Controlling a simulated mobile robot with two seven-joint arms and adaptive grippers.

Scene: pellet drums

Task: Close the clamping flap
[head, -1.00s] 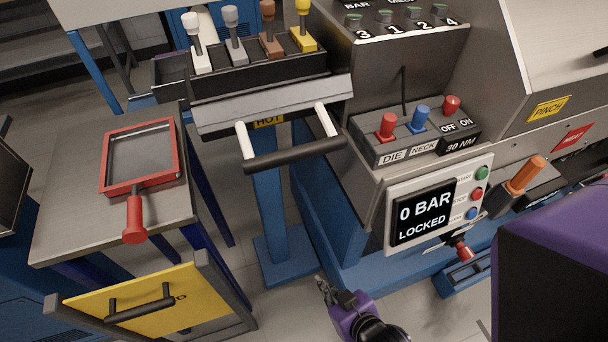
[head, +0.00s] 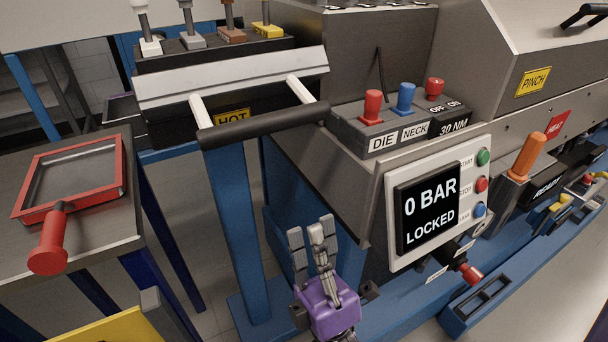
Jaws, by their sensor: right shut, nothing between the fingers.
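A sloped silver flap (head: 235,78) with two white arms and a black bar handle (head: 262,124) is at upper left centre, above a HOT label. At upper right, a grey cover (head: 560,58) bears a PINCH label and a black handle. No label tells which of them is the clamping flap. My right gripper (head: 310,236) has a purple body and grey fingers pointing up. It is shut and empty, below the bar handle, apart from it, and left of the display. My left gripper is not in view.
The display (head: 427,214) reads 0 BAR, LOCKED. An orange lever (head: 528,156) stands to its right. Red and blue knobs (head: 404,97) stand on the box above. A red-framed tray (head: 117,175) lies on the left table. Floor shows between table and machine.

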